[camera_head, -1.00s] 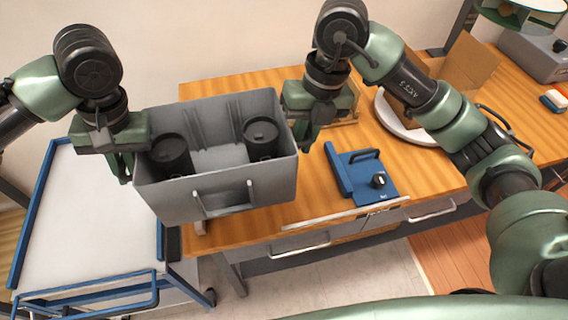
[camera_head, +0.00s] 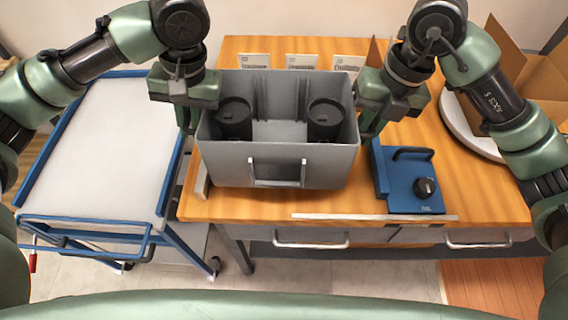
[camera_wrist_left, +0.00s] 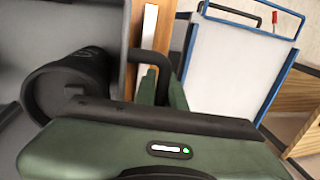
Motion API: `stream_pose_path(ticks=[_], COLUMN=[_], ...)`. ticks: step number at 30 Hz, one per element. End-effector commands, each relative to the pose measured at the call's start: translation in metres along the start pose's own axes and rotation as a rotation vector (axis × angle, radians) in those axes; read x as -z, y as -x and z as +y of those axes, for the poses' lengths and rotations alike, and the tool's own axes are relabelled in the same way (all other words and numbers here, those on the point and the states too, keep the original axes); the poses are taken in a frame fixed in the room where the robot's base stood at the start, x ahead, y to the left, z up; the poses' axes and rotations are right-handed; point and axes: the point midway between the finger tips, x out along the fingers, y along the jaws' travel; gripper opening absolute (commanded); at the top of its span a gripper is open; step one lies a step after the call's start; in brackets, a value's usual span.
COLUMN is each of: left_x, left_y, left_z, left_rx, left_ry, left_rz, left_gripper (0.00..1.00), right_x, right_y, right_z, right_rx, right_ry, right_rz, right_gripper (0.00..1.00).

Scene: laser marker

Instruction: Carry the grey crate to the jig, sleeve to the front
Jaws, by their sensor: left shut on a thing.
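The grey crate (camera_head: 224,158) is over the left part of the wooden table, roughly level. Two black cylindrical cups (camera_head: 234,120) (camera_head: 324,119) stand inside. A U-shaped sleeve (camera_head: 277,181) is on its front wall, facing me. My left gripper (camera_head: 187,122) is shut on the crate's left end; the left wrist view shows one cup (camera_wrist_left: 68,88) beside it. My right gripper (camera_head: 368,128) is at the right end, its fingertips partly hidden. Light strips on the table, one left of the crate (camera_head: 201,180) and one at the front edge (camera_head: 375,217), may be the jig. I cannot tell whether the crate's bottom touches the table.
A blue box with handle and knob (camera_head: 413,187) stands close right of the crate. A white-topped cart with blue rails (camera_head: 100,140) is at left. White cards (camera_head: 302,61) stand behind the crate. A cardboard box (camera_head: 535,75) on a round white plate (camera_head: 462,125) is at right.

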Motion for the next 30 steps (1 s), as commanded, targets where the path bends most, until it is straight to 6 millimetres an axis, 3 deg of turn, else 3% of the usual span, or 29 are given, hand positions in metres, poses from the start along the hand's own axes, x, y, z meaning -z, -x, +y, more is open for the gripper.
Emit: stream_pose_path(ticks=[13,30], left_x=[0.000,0.000], left_y=[-0.005,-0.039], left_z=[-0.001,0.006], left_rx=[0.004,0.004], left_ry=[0.004,0.004], left_rz=[0.000,0.000], left_gripper=[0.00,0.00], right_x=[-0.001,-0.001], right_y=[-0.004,-0.038], right_z=[-0.003,-0.010], right_rx=[0.004,0.004], right_ry=[-0.004,-0.004], right_rz=[-0.001,-0.002], right_gripper=[0.00,0.00])
